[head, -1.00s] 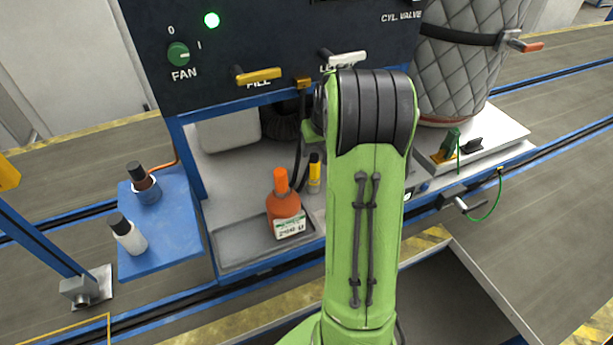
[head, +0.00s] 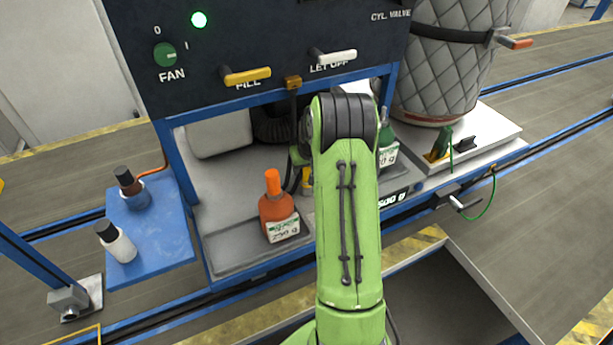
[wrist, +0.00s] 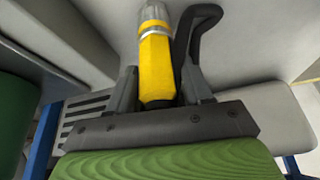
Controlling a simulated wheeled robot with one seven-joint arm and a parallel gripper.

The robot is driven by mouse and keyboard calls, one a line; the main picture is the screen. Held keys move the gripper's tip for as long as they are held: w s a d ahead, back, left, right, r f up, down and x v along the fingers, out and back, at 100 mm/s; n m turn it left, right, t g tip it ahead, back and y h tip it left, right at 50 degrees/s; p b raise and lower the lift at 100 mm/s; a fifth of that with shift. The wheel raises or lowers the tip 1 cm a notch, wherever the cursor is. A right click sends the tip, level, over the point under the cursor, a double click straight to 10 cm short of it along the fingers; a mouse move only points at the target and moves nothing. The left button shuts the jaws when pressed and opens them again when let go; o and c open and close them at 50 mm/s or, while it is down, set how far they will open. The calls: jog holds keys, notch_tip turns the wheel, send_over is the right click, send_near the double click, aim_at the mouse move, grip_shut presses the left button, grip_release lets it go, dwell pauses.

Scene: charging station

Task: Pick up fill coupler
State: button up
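The fill coupler (wrist: 156,65) is a yellow sleeve with a silver metal end. In the wrist view it lies between the two fingers of my gripper (wrist: 160,88), which are apart, with a visible gap on the left side. I cannot tell whether the right finger touches it. A black hose loop runs beside it on the right. In the head view only a small yellow part of the coupler (head: 307,182) shows beside my green arm, which hides my gripper.
An orange bottle (head: 279,217) stands in the grey tray left of my arm. A green bottle (head: 388,155) stands just right of it. The dark panel (head: 250,40) with FILL (head: 246,75) and LET OFF (head: 333,57) levers overhangs the shelf. Two small bottles stand on the blue side shelf (head: 165,235).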

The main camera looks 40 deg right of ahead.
grip_shut()
